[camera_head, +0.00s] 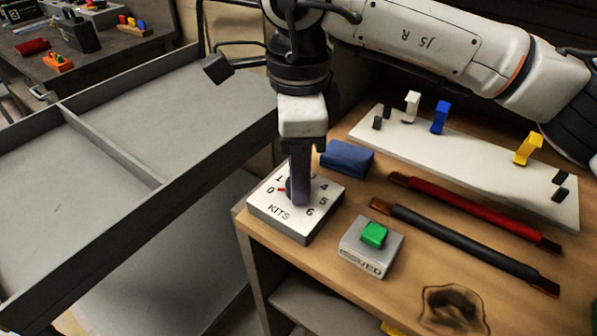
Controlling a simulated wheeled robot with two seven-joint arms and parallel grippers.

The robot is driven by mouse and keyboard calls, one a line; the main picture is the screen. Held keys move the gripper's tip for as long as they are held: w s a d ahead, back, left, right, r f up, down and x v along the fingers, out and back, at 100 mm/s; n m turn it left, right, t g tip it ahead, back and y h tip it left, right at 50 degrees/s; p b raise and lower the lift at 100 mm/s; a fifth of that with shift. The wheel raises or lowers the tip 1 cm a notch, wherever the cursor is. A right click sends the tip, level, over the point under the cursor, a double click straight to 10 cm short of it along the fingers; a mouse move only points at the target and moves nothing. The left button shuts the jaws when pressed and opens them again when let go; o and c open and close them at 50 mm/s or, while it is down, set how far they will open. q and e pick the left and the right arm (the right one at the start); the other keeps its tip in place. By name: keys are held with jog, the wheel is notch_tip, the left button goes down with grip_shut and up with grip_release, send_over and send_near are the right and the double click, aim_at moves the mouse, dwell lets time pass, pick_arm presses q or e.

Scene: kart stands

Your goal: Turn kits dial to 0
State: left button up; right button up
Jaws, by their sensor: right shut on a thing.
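The KITS dial box (281,224) is a white-topped block near the left corner of the wooden table. The numbers 0, 1, 4, 5 and 6 show on its face; others are hidden behind my gripper. My right gripper (299,190) points straight down over the box and is shut on the dial knob, which its fingers mostly hide. A small red pointer (282,190) sticks out on the left side, next to the 0. My left gripper is not in view.
A grey box with a green button (374,235) stands right of the dial. A blue block (347,158) lies behind it. A red bar (470,210), a black bar (460,243) and a white board with coloured switches (480,163) lie further right. A grey tray cart (150,150) stands left.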

jog(key=o, duration=1)
jog(key=shift+o, duration=0.2)
notch_tip(320, 180, up, 10)
jog(key=shift+s+r+p, duration=0.15)
jog(key=shift+p, duration=0.15)
